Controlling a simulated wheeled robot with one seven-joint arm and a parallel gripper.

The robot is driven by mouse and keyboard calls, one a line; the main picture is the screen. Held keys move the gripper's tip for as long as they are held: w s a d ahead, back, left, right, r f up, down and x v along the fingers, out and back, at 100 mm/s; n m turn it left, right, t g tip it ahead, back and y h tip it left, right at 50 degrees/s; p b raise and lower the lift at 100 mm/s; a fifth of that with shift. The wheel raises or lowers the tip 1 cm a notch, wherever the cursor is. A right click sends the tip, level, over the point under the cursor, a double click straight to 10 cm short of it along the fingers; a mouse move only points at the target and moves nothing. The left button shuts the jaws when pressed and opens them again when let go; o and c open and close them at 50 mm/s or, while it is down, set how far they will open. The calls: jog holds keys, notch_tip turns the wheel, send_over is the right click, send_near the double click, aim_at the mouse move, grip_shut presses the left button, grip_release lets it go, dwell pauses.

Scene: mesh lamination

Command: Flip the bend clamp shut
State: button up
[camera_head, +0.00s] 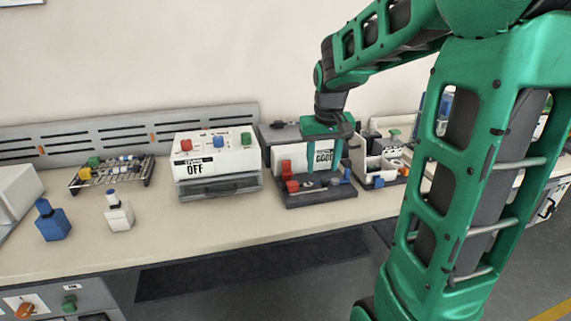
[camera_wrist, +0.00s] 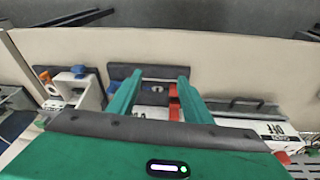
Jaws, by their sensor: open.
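A dark bending fixture (camera_head: 320,197) sits on the bench below my gripper. Red blocks (camera_head: 288,176) stand at its left side and a small blue part (camera_head: 346,174) shows at its right. I cannot tell which of these is the bend clamp or how it is set. My gripper (camera_head: 324,154) points down over the fixture in front of a white panel lettered in black, open, with nothing seen between its fingers. In the wrist view the green fingers (camera_wrist: 160,74) frame part of the dark base (camera_wrist: 117,72), with red parts (camera_wrist: 173,102) by the right finger.
A white machine marked OFF (camera_head: 215,160) with coloured buttons stands left of the fixture. A white open box (camera_head: 373,168) stands close to its right. A rack (camera_head: 110,172), a blue bottle (camera_head: 52,222) and a white bottle (camera_head: 119,214) are further left. The front bench strip is clear.

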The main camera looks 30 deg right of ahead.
jog(key=n+t, duration=0.1)
jog(key=t, duration=0.1)
send_near(287, 161)
jog(key=x, duration=1)
jog(key=shift+f, duration=0.15)
